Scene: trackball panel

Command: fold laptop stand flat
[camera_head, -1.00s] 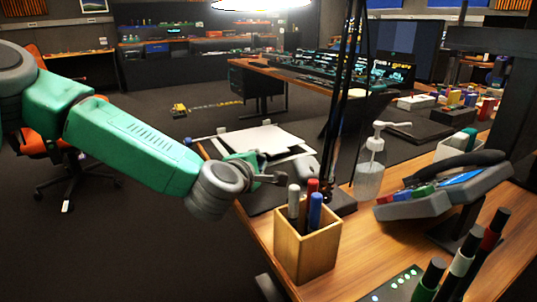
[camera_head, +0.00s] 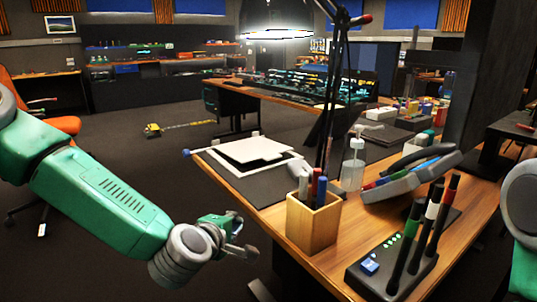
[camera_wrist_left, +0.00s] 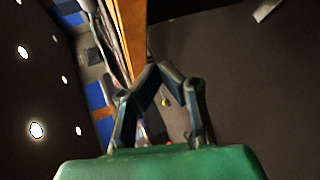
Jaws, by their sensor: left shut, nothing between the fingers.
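A pale flat panel (camera_head: 252,151), which may be the laptop stand, lies on the far left part of the desk in the head view. Its top plate sits tilted slightly over a white-edged base with a dark gap between, so I cannot tell if it is fully flat. My left gripper (camera_head: 241,251) is off the desk's left edge, in front of and below the panel, apart from it and empty. In the left wrist view its fingers (camera_wrist_left: 153,68) come together with nothing between them. My right gripper is out of view; only a piece of my right arm shows at the right edge.
On the wooden desk (camera_head: 284,227) stand a pen box (camera_head: 313,221), a pump bottle (camera_head: 353,168), a tilted grey panel device (camera_head: 408,178) and a black button box with upright sticks (camera_head: 395,272). A lamp arm rises behind the pen box.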

